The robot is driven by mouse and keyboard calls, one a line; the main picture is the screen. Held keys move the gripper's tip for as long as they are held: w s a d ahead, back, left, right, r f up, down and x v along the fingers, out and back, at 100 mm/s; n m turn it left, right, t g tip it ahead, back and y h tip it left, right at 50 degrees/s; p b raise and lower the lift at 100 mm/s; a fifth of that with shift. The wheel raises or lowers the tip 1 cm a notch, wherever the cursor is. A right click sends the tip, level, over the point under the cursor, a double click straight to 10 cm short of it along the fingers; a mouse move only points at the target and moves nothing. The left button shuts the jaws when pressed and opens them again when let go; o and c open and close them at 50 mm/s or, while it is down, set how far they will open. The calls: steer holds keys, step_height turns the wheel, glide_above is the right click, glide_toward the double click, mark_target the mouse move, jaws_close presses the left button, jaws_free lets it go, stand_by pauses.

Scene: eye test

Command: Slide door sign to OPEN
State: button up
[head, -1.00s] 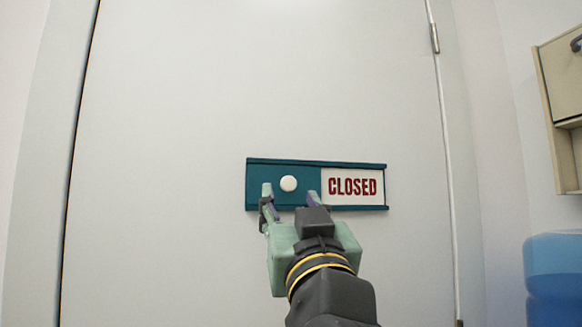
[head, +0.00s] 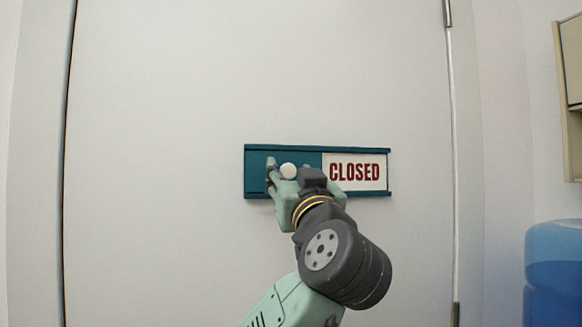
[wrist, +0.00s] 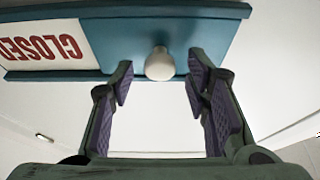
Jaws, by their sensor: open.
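The door sign (head: 257,173) is a teal slider plate on the white door, with a white panel reading CLOSED (head: 357,171) showing at its right. A round white knob (head: 288,171) stands out from the teal part. In the wrist view the sign looks upside down, with the CLOSED panel at left and the knob (wrist: 159,65) near the middle. My gripper (head: 288,174) is open, its fingers on either side of the knob. In the wrist view the fingertips (wrist: 160,75) are apart, with gaps to the knob on both sides. Contact is not visible.
The flat door (head: 160,90) surrounds the sign and is clear. A hinge (head: 447,14) is on its right edge. A blue water container (head: 554,270) stands at lower right, below a beige wall cabinet (head: 563,110).

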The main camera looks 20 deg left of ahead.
steer(key=shift+c, duration=0.5)
jaws_close()
stand_by(0.4)
